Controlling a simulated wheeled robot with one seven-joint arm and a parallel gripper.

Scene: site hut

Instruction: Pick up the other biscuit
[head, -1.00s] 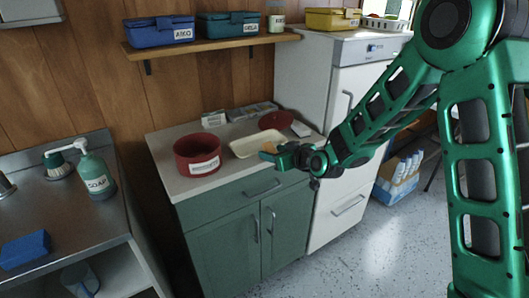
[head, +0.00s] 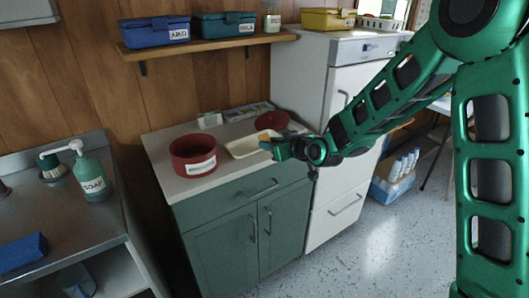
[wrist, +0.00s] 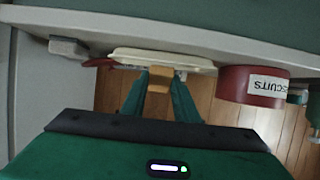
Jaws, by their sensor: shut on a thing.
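My gripper (head: 268,146) is at the front right of a cream tray (head: 238,153) on the counter. It is shut on a tan biscuit (wrist: 160,79), which shows between the fingertips in the wrist view. In the head view the fingers mostly hide the biscuit. The tray also shows just beyond the fingertips in the wrist view (wrist: 190,62). A red round tin (head: 188,150) with a biscuits label stands left of the tray. I cannot see into the tin's bottom. Its likely lid, a red disc (head: 273,120), lies behind the tray.
The counter (head: 165,178) tops a green cupboard. A white fridge (head: 303,80) stands close on its right. Small boxes (head: 210,119) lie at the back. A shelf (head: 205,47) with a blue box (head: 155,33) hangs above. A sink unit with a soap bottle (head: 90,175) is left.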

